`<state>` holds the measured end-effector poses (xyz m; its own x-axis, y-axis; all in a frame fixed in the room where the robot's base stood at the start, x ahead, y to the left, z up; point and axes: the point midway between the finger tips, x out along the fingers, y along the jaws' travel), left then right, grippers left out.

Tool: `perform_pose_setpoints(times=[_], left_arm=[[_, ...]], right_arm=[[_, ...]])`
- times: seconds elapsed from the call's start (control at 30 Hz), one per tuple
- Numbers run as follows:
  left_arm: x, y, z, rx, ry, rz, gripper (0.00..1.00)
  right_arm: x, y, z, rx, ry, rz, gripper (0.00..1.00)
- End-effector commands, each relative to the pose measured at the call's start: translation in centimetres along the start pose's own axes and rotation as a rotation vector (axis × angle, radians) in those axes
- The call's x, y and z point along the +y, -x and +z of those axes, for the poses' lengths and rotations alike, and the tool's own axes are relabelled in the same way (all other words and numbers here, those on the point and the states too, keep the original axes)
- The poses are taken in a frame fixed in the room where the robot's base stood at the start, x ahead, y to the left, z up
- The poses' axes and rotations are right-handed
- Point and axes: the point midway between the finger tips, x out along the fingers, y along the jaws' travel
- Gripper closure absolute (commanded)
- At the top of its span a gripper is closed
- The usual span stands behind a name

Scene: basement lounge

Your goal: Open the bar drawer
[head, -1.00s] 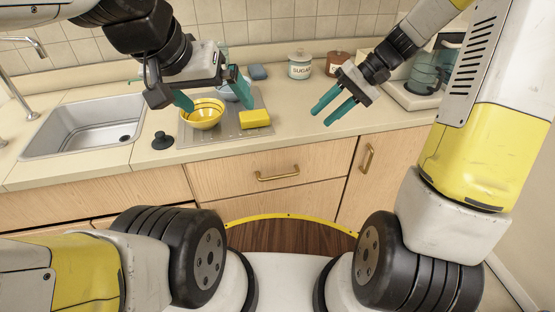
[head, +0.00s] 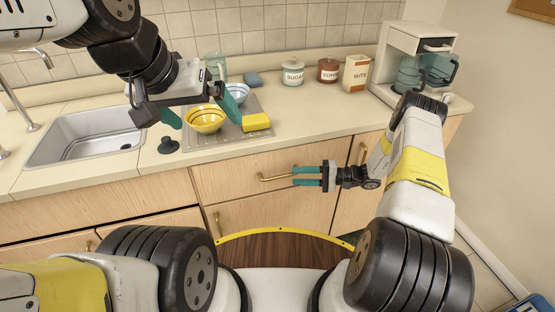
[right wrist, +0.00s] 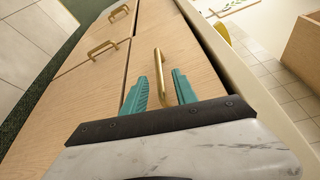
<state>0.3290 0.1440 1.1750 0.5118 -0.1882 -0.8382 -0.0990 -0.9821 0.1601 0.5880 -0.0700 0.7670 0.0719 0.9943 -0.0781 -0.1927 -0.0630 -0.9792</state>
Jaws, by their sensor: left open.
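The bar drawer (head: 225,178) is a wide light-wood front under the counter, flush with the cabinet. Its brass bar handle (head: 270,179) also shows in the right wrist view (right wrist: 162,68). My right gripper (head: 300,176) is at the handle's right end, fingers pointing left. In the right wrist view its teal fingers (right wrist: 160,92) are apart, with the handle between them and gaps on both sides. Contact is not visible. My left gripper (head: 203,107) is open and empty above the counter, near the yellow bowl.
Canisters (head: 293,72) and a coffee machine (head: 415,55) stand at the back right. Another cabinet handle (head: 362,153) is right of the drawer.

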Motion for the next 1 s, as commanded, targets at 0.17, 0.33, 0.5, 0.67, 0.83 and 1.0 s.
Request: perform_pose_setpoints(times=[0.17,0.33,0.5,0.67,0.83,1.0], left_arm=[[0.0,0.0,0.0,0.001,-0.001,0.0,0.0],[0.0,0.0,0.0,0.001,-0.001,0.0,0.0],[0.0,0.0,0.0,0.001,-0.001,0.0,0.0],[0.0,0.0,0.0,0.001,-0.001,0.0,0.0],[0.0,0.0,0.0,0.001,-0.001,0.0,0.0],[0.0,0.0,0.0,0.001,-0.001,0.0,0.0]], right_arm=[[0.1,-2.4,0.1,-0.003,-0.001,0.002,0.66],[0.1,-5.1,0.1,-0.003,-0.001,0.003,0.66],[0.1,-6.9,0.0,-0.001,-0.001,0.003,0.66],[0.1,-7.5,0.1,-0.001,-0.001,0.003,0.66],[0.1,-7.5,0.1,-0.001,-0.001,0.003,0.66],[0.1,-7.4,0.1,-0.001,-0.001,0.003,0.95]])
